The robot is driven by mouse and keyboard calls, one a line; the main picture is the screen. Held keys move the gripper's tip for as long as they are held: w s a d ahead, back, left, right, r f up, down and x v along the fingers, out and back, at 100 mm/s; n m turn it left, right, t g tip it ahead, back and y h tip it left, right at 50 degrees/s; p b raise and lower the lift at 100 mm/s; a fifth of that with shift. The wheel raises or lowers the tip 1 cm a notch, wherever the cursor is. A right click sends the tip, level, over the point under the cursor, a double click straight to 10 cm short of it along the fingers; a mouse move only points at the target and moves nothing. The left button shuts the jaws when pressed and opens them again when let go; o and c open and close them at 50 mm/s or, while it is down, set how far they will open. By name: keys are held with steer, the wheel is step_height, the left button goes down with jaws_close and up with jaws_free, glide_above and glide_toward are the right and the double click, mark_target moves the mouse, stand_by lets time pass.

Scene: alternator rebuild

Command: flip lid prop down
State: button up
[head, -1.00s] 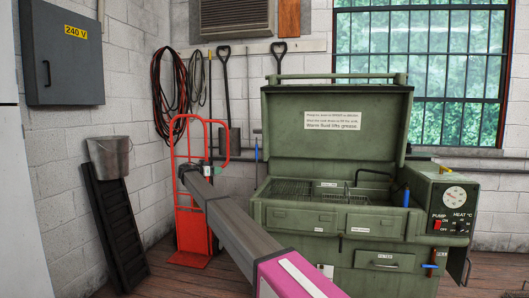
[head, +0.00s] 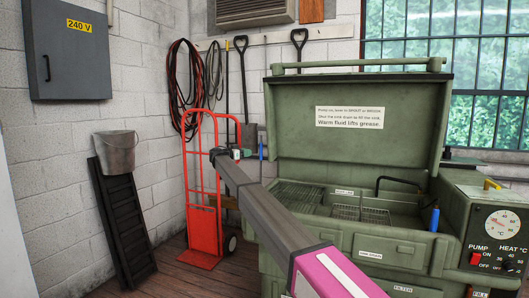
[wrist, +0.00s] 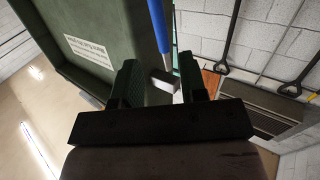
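The green parts washer's lid (head: 365,150) stands open, and it also shows in the wrist view (wrist: 105,75). A rod with a blue grip, which looks like the lid prop (head: 262,151), stands by the lid's left side. In the wrist view the prop's blue grip (wrist: 158,24) and grey metal end lie in the gap between my fingers. My gripper (head: 222,153) is at the left of the washer, small in the head view. In the wrist view my gripper (wrist: 159,65) is open, its dark fingers on either side of the prop. I cannot tell how far beyond the fingertips it is.
A red hand truck (head: 204,215) stands just behind my gripper. Shovels (head: 299,50) hang on the back wall. The washer's control box (head: 492,240) is at right. Wooden floor shows at lower left.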

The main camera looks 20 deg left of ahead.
mark_target(261, 150)
steer(key=x, duration=1)
steer(key=shift+d, duration=0.15)
steer(key=shift+c, duration=0.3)
jaws_close()
